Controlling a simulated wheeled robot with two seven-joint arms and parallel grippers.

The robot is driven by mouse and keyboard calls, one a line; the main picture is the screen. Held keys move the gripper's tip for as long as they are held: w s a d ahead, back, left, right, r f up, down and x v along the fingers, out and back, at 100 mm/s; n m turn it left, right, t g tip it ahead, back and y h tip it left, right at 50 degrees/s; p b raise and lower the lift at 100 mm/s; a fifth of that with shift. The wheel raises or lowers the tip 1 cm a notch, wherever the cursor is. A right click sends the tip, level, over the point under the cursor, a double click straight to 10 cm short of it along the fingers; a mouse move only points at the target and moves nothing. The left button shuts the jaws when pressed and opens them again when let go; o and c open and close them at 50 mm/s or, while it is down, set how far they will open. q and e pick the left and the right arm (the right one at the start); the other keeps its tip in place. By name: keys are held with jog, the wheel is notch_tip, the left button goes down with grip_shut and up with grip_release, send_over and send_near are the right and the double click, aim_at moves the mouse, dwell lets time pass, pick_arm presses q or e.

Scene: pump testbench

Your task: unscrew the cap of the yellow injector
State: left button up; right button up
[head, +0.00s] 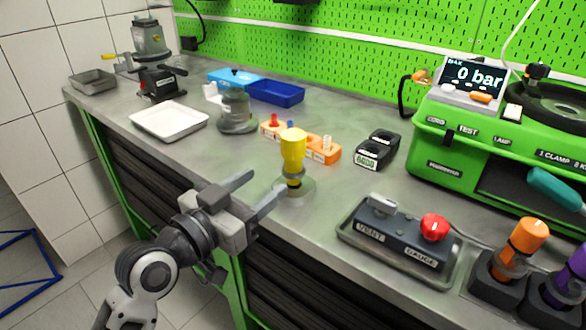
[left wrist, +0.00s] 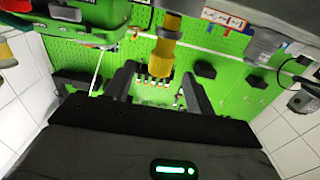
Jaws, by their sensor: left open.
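The yellow injector (head: 293,154) stands upright on a round grey base (head: 303,192) near the front edge of the bench. Its wide yellow cap is on top, above a narrower neck. My left gripper (head: 267,179) is open and empty, with its fingers pointing toward the injector from the left, at about the height of its lower part. In the left wrist view, the yellow injector (left wrist: 163,52) shows upside down just beyond and between the open fingers (left wrist: 159,74). I see no clear contact. My right gripper is not in view.
Behind the injector is an orange rack (head: 322,153) with small parts. A black double holder (head: 377,150) and the vent/gauge tray (head: 400,245) lie to the right, beside orange and purple injectors (head: 528,237). A white tray (head: 169,120) is at left. The green tester (head: 450,165) stands back right.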

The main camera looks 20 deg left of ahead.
aim_at(287, 161)
pick_arm(q)
jog(key=x, duration=0.5)
jog(key=shift+w, duration=0.25)
jog(key=x, duration=0.3)
jog(key=p+x, duration=0.1)
jog(key=shift+w+a+f, duration=0.2)
jog(key=shift+w+f, duration=0.05)
jog(key=shift+w, duration=0.2)
jog(key=shift+w+d, duration=0.1)
jog(key=shift+w, duration=0.2)
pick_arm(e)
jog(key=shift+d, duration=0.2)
pick_arm(q)
jog(key=shift+c, duration=0.3)
grip_shut()
jog(key=shift+r, duration=0.1)
